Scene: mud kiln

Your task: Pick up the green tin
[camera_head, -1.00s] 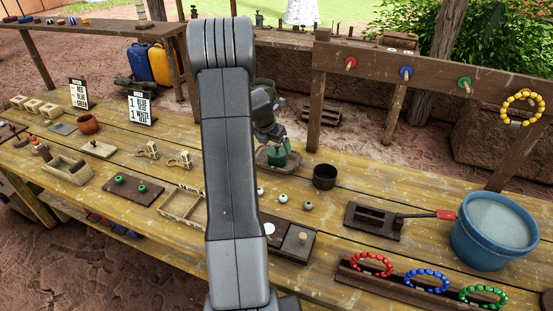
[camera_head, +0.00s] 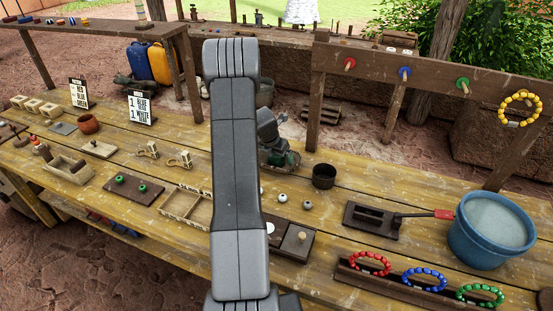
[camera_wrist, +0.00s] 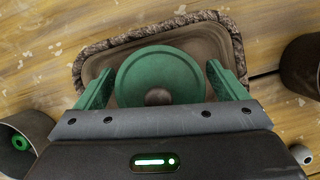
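The green tin (camera_wrist: 160,72) is round, with a dark knob in the middle of its top. It sits on a brown tray with a rough grey rim (camera_wrist: 232,38). In the head view the tin (camera_head: 292,159) is partly hidden by my gripper (camera_head: 279,157), which is low over the tray (camera_head: 266,166). In the wrist view the green fingers of my gripper (camera_wrist: 160,68) stand open on the left and right of the tin, with a narrow gap on each side. The near edge of the tin is hidden by the gripper body.
A dark cup (camera_head: 324,176) stands close to the right of the tray. Small beads (camera_head: 282,197) lie in front. A wooden divided box (camera_head: 186,206) is at the left, and a blue bucket (camera_head: 490,238) at the far right.

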